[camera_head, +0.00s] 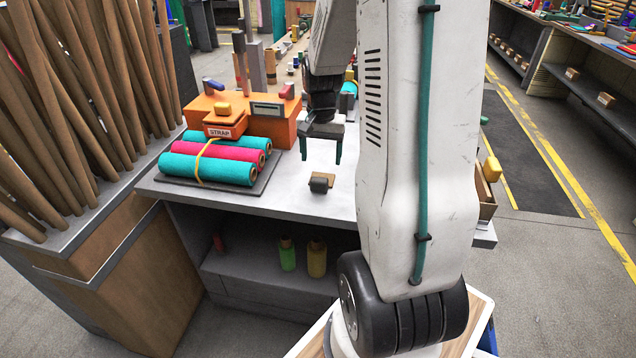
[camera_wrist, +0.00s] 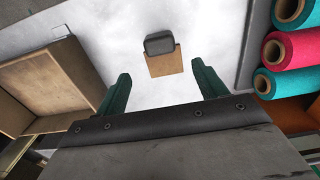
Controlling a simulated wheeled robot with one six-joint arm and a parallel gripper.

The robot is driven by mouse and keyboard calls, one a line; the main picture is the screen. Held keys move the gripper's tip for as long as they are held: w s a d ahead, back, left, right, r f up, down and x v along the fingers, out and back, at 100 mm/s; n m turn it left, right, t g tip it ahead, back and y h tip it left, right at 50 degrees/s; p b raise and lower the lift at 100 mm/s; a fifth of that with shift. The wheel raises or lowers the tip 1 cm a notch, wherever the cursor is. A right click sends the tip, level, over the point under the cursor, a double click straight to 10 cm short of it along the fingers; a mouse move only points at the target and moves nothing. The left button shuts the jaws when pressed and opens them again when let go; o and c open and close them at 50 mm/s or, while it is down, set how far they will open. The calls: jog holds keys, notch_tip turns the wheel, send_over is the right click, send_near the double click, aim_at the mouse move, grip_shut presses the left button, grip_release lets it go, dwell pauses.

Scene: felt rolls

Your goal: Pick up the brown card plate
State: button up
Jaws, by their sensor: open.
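The brown card plate (camera_head: 328,178) is a small tan piece on the white bench top, partly behind a dark grey block (camera_head: 318,186) at its near end. In the wrist view the card plate (camera_wrist: 165,64) shows with the rounded dark block (camera_wrist: 159,43) at its upper edge. I cannot tell whether the block is fixed to it. My gripper (camera_head: 321,154) is open, pointing down above and a little behind the plate, with nothing between its teal fingers. In the wrist view the plate lies beyond and between the fingertips (camera_wrist: 161,76).
Teal and pink felt rolls (camera_head: 215,168), bound by a yellow strap, lie on a dark mat left of the plate. An orange STRAP device (camera_head: 224,124) stands behind them. A brown open box (camera_wrist: 52,85) is left in the wrist view. Bare bench surrounds the plate.

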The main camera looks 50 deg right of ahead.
aim_at(321, 178)
notch_tip(321, 178, down, 8)
jog(key=shift+w+r, duration=0.1)
jog(key=c, duration=1.3)
